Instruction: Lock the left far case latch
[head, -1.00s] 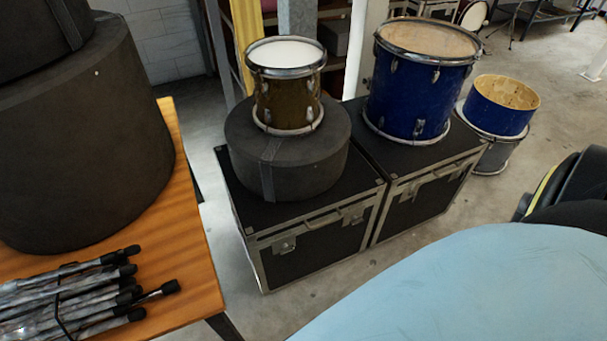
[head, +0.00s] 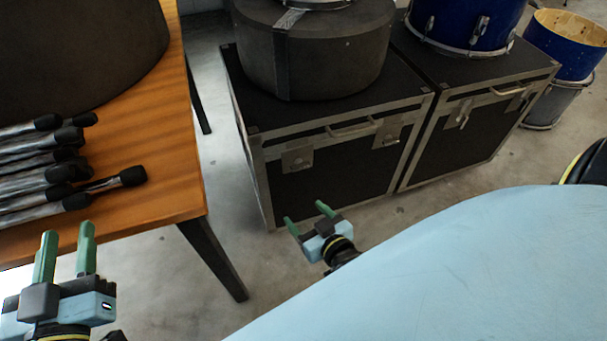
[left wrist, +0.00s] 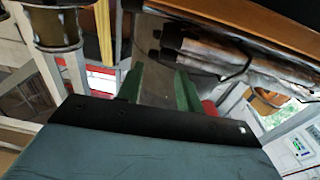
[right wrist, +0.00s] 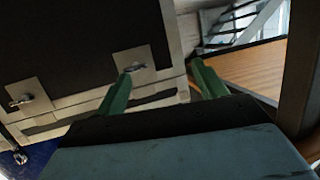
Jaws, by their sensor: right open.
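The left black case (head: 330,172) has metal edges and two front latches, a left latch (head: 298,158) and a right latch (head: 388,132). The right case (head: 450,140) stands beside it with a latch (head: 463,115) on its front. I cannot tell whether the latches are locked. My right gripper (head: 305,212) is open and empty, low in front of the left case. In the right wrist view, which looks upside down, the left case's left latch (right wrist: 133,67) appears by one fingertip; contact is unclear. My left gripper (head: 67,230) is open and empty by the wooden table's front edge.
The wooden table (head: 170,190) at left holds bundled rods (head: 60,165) and a large dark drum case (head: 80,50). A round dark case (head: 320,55) sits on the left case, a blue drum (head: 465,25) on the right one. Bare floor (head: 215,245) lies between table and cases.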

